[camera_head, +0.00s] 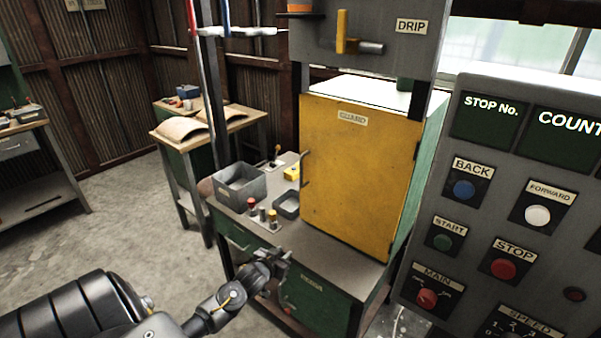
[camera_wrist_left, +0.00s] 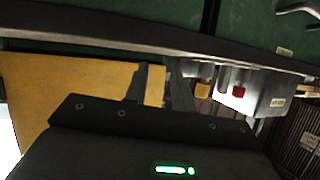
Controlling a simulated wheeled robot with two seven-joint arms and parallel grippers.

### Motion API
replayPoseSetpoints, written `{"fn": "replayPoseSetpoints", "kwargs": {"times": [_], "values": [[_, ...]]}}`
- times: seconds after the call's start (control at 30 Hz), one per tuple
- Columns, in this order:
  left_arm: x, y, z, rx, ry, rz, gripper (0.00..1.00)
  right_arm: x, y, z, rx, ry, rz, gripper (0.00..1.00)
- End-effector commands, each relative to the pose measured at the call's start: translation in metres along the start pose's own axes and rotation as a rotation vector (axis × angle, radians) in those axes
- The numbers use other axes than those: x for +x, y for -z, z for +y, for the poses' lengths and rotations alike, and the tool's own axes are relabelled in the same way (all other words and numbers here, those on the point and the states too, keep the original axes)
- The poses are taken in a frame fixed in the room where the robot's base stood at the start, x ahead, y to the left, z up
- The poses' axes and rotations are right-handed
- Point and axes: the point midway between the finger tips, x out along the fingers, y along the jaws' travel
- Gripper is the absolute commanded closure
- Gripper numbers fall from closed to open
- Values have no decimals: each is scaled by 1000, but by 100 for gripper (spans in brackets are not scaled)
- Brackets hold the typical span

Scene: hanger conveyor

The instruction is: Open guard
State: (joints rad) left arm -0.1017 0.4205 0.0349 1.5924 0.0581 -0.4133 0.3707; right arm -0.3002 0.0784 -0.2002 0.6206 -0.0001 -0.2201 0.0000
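The guard (camera_head: 360,180) is a yellow panel labelled GUARD, upright and closed across the front of the cabinet on the workbench. Its dark vertical handle (camera_head: 304,169) is on its left edge. My left gripper (camera_head: 284,256) is by the bench's front edge, below and left of the guard and apart from the handle. In the left wrist view, the yellow guard (camera_wrist_left: 70,90) fills the left, and the two dark fingers (camera_wrist_left: 158,88) stand apart with yellow showing between them. The handle cannot be made out there. My right gripper is not in view.
On the bench (camera_head: 345,248) are a grey bin (camera_head: 240,186), a small tray (camera_head: 287,205) and several coloured buttons (camera_head: 262,213). A control panel (camera_head: 490,225) stands close at the right. Open floor (camera_head: 110,220) lies at the left.

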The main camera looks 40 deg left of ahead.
Motion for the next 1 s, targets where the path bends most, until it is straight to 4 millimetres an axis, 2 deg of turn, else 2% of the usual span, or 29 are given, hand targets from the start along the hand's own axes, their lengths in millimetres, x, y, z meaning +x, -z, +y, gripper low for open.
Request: {"fn": "replayPoseSetpoints", "kwargs": {"times": [0.03, 0.1, 0.2, 0.3, 0.4, 0.53, 0.67, 1.0], "values": [[-7, 58, -8, -15, 1, 92, 75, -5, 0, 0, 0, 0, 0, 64], [-18, 118, -16, -38, 0, 194, 75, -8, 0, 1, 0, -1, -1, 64], [-37, 182, -23, -62, -6, 307, 75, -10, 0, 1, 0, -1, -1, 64], [-52, 220, -26, -77, -14, 379, 75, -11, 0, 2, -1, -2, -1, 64], [-60, 238, -28, -85, -18, 413, 75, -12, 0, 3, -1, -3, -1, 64], [-62, 242, -28, -87, -19, 422, 75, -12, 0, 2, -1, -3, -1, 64], [-55, 246, -29, -88, -18, 421, 75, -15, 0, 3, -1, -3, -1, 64], [0, 271, -29, -87, -18, 419, 75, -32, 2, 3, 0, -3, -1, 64]]}}
